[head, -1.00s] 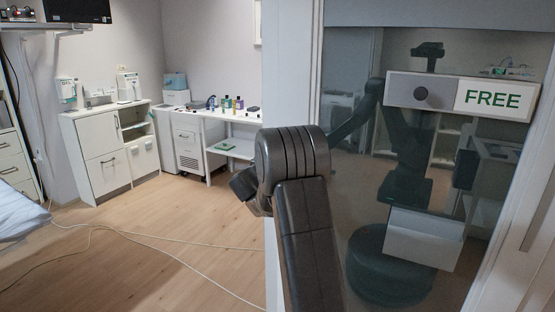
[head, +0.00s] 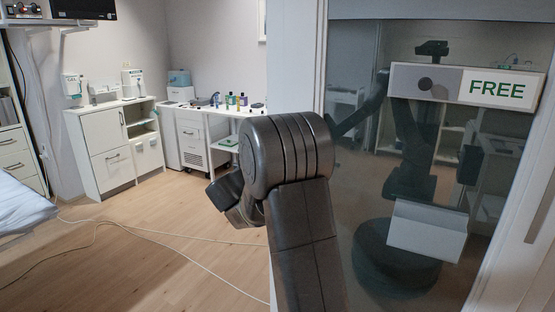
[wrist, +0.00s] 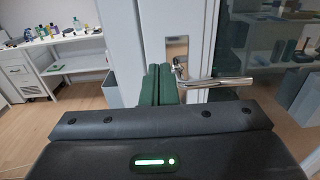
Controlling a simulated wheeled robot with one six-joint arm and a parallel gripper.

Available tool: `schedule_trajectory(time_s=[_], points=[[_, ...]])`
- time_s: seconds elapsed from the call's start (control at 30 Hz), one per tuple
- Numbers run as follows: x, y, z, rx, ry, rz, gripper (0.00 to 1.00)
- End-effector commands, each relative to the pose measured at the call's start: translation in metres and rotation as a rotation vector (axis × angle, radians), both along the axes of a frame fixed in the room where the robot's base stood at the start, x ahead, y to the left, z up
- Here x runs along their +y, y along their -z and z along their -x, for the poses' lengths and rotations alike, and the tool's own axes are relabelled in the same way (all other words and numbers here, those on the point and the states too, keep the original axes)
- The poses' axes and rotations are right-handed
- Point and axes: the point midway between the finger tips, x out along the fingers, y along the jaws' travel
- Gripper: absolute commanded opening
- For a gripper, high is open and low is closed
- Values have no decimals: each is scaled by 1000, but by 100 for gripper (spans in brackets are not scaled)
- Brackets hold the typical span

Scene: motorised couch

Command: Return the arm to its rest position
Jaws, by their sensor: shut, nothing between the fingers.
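My arm's dark links (head: 300,240) rise in front of the door edge in the head view, with a bent joint at the top. A darker wrist part shows left of that joint; my gripper's fingers are hidden there. In the wrist view my gripper (wrist: 168,68) shows as two green fingers, closed together and empty. They point toward the door frame. A silver lever handle (wrist: 215,81) on the door appears just right of the fingertips; I cannot tell the exact gap, but nothing is held.
A glass door (head: 360,190) with a FREE sign (head: 497,89) stands at right, reflecting my body. White cabinets (head: 108,150) and a counter with bottles line the back wall. A couch edge (head: 22,205) is at left. Cables (head: 165,235) cross the open wooden floor.

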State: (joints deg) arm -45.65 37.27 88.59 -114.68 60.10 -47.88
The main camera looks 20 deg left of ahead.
Motion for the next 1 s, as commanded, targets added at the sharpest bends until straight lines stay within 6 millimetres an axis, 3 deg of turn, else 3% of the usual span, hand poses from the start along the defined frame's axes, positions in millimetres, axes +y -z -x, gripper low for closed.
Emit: schedule_trajectory(time_s=[0.2, 0.63, 0.77, 1.0], points=[[2, 1, 23, 1, -1, 1, 0], [2, 1, 24, 1, 0, 1, 0], [1, 1, 13, 1, 2, 0, 0], [-3, 1, -30, 2, 4, 0, 0]])
